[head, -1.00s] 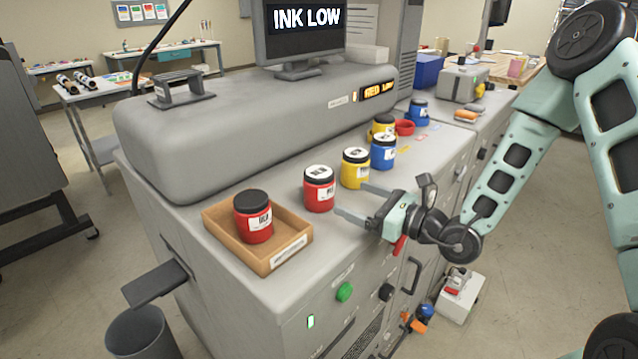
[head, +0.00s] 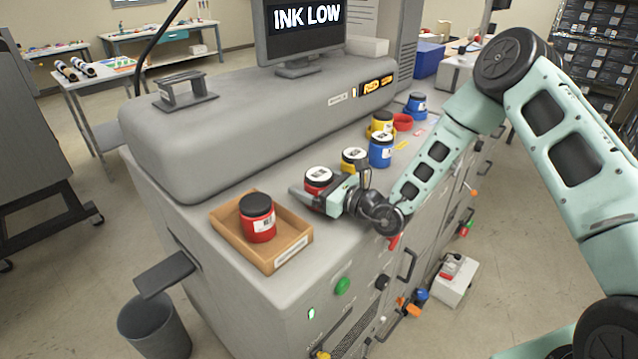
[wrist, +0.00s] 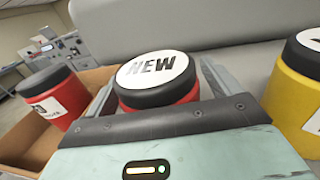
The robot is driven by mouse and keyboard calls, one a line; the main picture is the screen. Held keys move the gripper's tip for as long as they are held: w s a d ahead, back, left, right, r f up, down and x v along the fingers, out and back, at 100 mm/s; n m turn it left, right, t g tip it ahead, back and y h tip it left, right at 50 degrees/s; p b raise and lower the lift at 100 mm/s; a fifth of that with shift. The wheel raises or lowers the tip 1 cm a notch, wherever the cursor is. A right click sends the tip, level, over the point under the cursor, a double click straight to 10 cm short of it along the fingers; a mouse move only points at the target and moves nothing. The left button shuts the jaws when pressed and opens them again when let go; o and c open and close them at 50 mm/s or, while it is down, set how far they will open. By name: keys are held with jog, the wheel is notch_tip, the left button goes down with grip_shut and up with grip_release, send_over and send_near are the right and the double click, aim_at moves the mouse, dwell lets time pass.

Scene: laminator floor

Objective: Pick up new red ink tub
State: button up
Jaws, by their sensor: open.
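The new red ink tub (head: 318,177) has a white lid top and stands on the machine's counter, just right of the cardboard tray. In the wrist view its lid reads NEW (wrist: 158,70). My gripper (head: 305,198) is open, low at the tub, with one finger on each side of it in the wrist view (wrist: 160,85). Whether the fingers touch the tub I cannot tell. The tub's lower part is hidden by my gripper. Another red tub with a black lid (head: 257,218) stands in the tray and shows at the left of the wrist view (wrist: 50,98).
The cardboard tray (head: 226,232) is close on the left. A yellow tub (head: 352,158) stands close on the right, with a blue tub (head: 381,150) and others beyond. The grey machine housing (head: 250,125) rises behind. The counter's front edge is near.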

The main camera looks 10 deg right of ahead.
jog(key=c, duration=1.3)
jog(key=shift+r, duration=0.1)
